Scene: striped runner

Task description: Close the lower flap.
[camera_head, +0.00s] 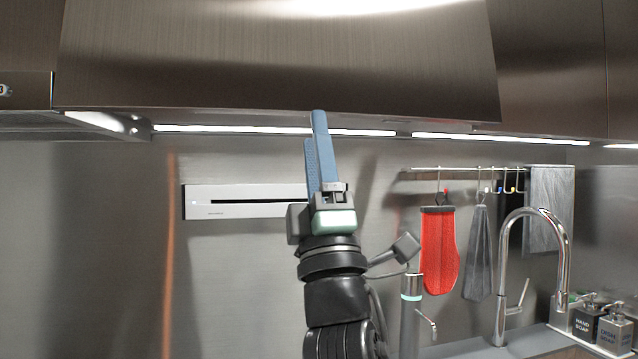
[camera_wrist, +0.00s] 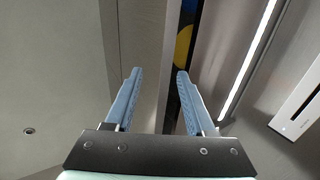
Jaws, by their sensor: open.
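The flap (camera_head: 280,60) is a wide brushed-metal cabinet front at the top of the head view. It tilts outward and stands open. My gripper (camera_head: 313,127) points up at its lower edge, around the middle of its width, with blue fingers. In the wrist view my gripper (camera_wrist: 160,72) is open, with nothing between the fingers. A grey panel, seemingly the flap (camera_wrist: 60,70), fills the left side there. A gap beyond the fingertips shows something yellow and blue (camera_wrist: 183,45) inside. I cannot tell whether a finger touches the flap.
A lit strip (camera_head: 270,130) runs under the cabinet; it also shows in the wrist view (camera_wrist: 247,65). A white slotted wall unit (camera_head: 235,209) is behind my arm. A rail with a red mitt (camera_head: 438,250), a tap (camera_head: 503,270) and soap bottles (camera_head: 614,328) are to the right.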

